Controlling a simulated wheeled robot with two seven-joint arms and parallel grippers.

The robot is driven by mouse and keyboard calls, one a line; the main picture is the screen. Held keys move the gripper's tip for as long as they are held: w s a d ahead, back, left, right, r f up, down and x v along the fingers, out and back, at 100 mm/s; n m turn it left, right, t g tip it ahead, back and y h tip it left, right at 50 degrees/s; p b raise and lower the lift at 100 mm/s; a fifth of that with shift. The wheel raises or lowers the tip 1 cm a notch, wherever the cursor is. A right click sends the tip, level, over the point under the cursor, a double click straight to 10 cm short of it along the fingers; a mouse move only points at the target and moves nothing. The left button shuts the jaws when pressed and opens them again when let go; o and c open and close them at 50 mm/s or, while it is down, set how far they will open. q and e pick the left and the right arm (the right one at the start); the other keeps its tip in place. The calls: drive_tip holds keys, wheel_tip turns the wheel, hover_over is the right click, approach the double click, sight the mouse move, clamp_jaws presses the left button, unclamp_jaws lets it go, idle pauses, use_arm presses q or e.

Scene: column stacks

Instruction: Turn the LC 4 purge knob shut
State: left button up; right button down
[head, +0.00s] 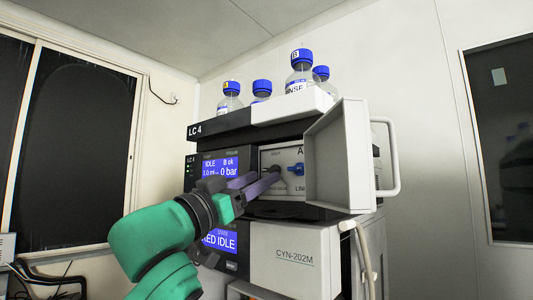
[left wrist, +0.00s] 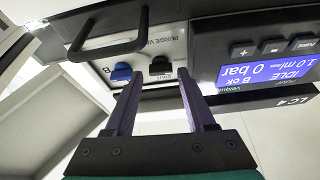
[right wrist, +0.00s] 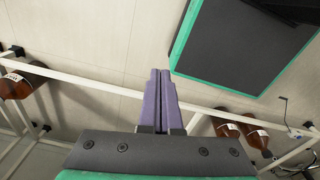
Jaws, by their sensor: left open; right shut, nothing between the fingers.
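The LC 4 stack (head: 217,128) stands in the middle of the head view, its flap (head: 341,150) swung open over a pale valve panel. The purge knob (left wrist: 160,66) is black and sits by the purge valve label. A blue knob (left wrist: 121,72) is beside it; in the head view the blue knob (head: 297,169) is to the right. My left gripper (head: 262,182) reaches in front of the panel, open; in the left wrist view its fingertips (left wrist: 164,88) straddle the line to the black knob. Contact is unclear. My right gripper (right wrist: 160,72) is shut and empty, away from the stack.
Blue-capped bottles (head: 301,70) stand on top of the stack. The open flap and its handle (head: 391,158) bound the panel on the right. A display (head: 219,168) is left of the panel. Brown bottles (right wrist: 228,127) and white rails (right wrist: 110,72) show near my right gripper.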

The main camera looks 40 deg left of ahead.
sight(273, 170)
use_arm(q)
drive_tip(key=p+x, duration=0.1)
drive_tip(key=x, duration=0.1)
drive_tip(key=shift+w+r, duration=0.3)
drive_tip(key=shift+r, duration=0.05)
drive_tip(key=shift+s+f, duration=0.1)
drive_tip(key=shift+s, duration=0.15)
drive_tip(key=c, duration=0.4)
clamp_jaws()
use_arm(e)
drive_tip(key=r, duration=0.1)
drive_tip(key=w+r, duration=0.1)
drive_tip(key=shift+w+a+r, duration=0.1)
drive_tip(key=shift+w+r, duration=0.05)
drive_tip(key=shift+r, duration=0.15)
